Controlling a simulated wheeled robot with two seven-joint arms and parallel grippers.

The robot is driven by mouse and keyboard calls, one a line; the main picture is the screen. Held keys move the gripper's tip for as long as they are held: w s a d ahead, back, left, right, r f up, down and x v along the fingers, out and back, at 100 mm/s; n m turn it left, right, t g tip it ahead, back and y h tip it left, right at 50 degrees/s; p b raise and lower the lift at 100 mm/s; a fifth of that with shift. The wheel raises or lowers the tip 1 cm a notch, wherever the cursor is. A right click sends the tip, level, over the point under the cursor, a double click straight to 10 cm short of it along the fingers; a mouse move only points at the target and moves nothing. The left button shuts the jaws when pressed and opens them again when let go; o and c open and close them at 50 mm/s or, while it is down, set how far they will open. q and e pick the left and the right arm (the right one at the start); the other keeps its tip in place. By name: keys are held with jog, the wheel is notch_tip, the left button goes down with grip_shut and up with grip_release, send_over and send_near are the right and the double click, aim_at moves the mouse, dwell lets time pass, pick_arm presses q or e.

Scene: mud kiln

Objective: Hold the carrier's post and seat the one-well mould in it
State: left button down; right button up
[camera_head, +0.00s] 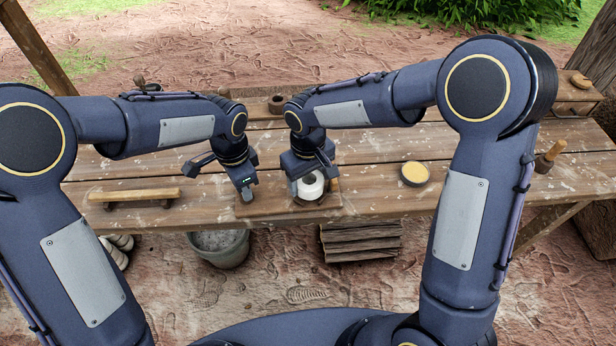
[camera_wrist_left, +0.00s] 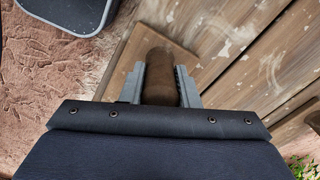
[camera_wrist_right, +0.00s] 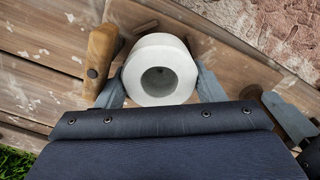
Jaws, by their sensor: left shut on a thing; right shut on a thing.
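The carrier is a flat brown wooden board (camera_head: 275,209) near the table's front edge, and it also shows in the left wrist view (camera_wrist_left: 122,62). My left gripper (camera_head: 246,192) is shut on its brown rounded post (camera_wrist_left: 160,77) at the carrier's left part. The one-well mould (camera_head: 311,187) is a white round block with one dark round well, clear in the right wrist view (camera_wrist_right: 160,70). My right gripper (camera_head: 308,178) is shut on the mould, over the carrier's right part. The mould's underside is hidden, so I cannot tell whether it touches the board.
A wooden-handled thing (camera_wrist_right: 101,52) stands close beside the mould. A bar on dark feet (camera_head: 135,196) lies left, and a round yellow-topped dish (camera_head: 414,174) lies right. A grey bucket (camera_head: 222,250) stands below the front edge. The table between dish and mould is clear.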

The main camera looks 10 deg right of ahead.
jog(key=shift+f, duration=0.5)
jog(key=o, duration=1.2)
jog(key=shift+r, duration=2.55)
